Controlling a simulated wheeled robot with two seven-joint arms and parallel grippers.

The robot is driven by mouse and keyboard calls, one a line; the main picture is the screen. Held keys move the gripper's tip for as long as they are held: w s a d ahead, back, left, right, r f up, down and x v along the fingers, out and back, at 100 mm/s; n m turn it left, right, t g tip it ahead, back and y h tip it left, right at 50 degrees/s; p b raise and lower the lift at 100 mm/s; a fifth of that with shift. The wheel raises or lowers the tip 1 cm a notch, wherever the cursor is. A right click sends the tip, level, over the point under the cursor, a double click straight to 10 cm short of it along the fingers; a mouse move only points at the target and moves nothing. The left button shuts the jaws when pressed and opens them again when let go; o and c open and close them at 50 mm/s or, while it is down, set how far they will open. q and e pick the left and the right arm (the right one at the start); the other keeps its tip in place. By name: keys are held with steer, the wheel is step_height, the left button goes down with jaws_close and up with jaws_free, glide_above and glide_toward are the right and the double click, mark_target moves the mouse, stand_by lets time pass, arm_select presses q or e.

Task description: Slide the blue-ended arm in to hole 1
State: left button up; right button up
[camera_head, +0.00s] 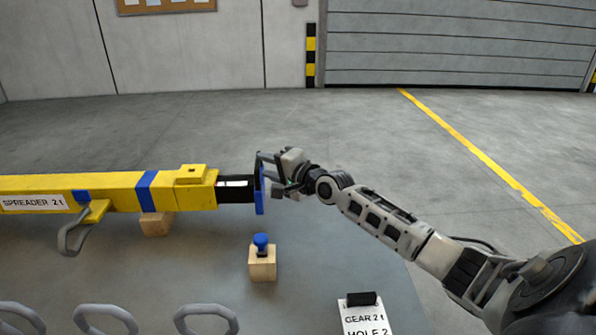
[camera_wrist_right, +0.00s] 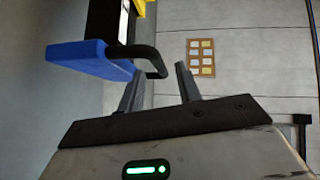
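The yellow spreader beam (camera_head: 110,188), labelled "SPREADER 2t", lies across the left in the head view. A black inner arm (camera_head: 236,195) with a white patch sticks out of its right end. That arm ends in a blue plate (camera_head: 260,192), which also shows in the right wrist view (camera_wrist_right: 90,58) with a black handle (camera_wrist_right: 150,62). My right gripper (camera_head: 274,173) is at the plate's right side. In the wrist view its two fingers are apart, with the handle near the left fingertip; I cannot tell if they touch. My left gripper is not in view.
A blue-topped pin (camera_head: 261,241) stands in a wooden block (camera_head: 262,266) on the grey table (camera_head: 320,260). A sign (camera_head: 366,318) reads "GEAR 2t HOLE 2". Several grey shackles (camera_head: 205,310) lie along the front left. A hook (camera_head: 70,235) hangs under the beam.

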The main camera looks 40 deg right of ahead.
steer(key=s+d+r, duration=0.1)
steer(key=s, duration=1)
steer(key=shift+d+r, duration=0.25)
steer(key=shift+r, duration=0.15)
